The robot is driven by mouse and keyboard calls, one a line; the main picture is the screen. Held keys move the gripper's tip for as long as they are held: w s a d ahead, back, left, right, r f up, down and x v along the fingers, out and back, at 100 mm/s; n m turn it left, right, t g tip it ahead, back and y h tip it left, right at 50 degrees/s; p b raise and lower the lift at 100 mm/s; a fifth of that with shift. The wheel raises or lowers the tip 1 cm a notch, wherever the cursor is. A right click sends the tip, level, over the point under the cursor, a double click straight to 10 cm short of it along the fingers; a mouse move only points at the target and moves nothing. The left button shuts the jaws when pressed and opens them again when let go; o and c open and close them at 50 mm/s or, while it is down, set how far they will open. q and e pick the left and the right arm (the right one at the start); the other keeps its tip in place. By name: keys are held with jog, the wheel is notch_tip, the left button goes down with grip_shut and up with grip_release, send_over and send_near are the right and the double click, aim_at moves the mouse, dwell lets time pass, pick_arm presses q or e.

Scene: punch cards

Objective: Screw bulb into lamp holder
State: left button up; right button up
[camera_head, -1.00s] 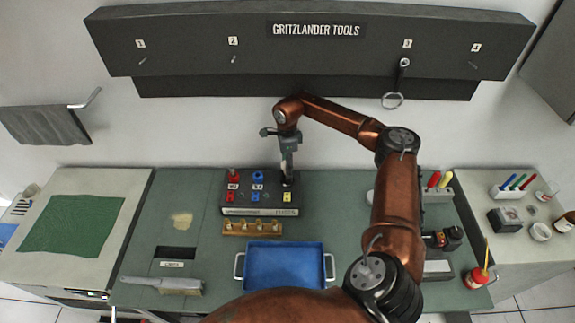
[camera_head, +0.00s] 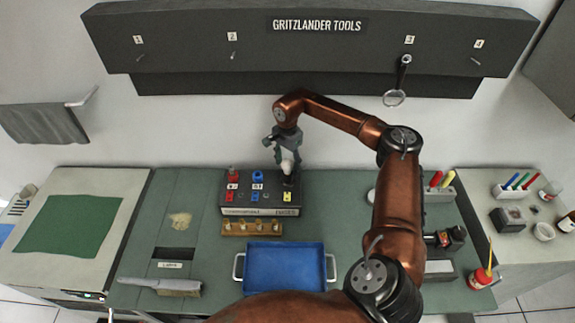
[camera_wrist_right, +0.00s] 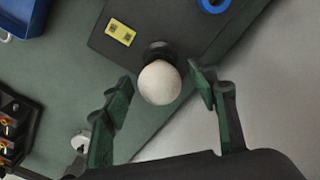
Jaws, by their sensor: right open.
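A round white bulb (camera_head: 287,161) stands over the black lamp holder (camera_head: 289,178) at the right rear of a dark panel box (camera_head: 258,211). In the right wrist view the bulb (camera_wrist_right: 160,82) hides most of the dark holder (camera_wrist_right: 158,50), so I cannot tell how deep it sits. My right gripper (camera_head: 284,153) is above the box, around the bulb. The wrist view shows its green-padded fingers (camera_wrist_right: 160,88) open, one on each side of the bulb, with visible gaps. My left gripper is out of view.
Red and blue connectors (camera_head: 258,176) stand beside the holder on the box. A wooden strip with several pegs (camera_head: 252,235) and a blue tray (camera_head: 284,290) lie in front. A ring tool (camera_head: 394,98) hangs on the wall rack. The bench left of the box is mostly clear.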

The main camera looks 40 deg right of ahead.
jog(key=n, duration=0.3)
jog(key=shift+b, duration=0.3)
jog(key=n, duration=0.5)
jog(key=shift+b, duration=0.4)
jog(key=shift+c, duration=0.5)
jog(key=c, duration=1)
jog(key=m, duration=0.2)
jog(key=shift+m+p, duration=0.3)
jog(key=shift+p, duration=0.1)
jog(key=m+p, duration=0.1)
jog(key=m, duration=0.4)
jog(key=m+p, duration=0.1)
jog(key=m, duration=0.7)
jog(key=shift+p, duration=0.35)
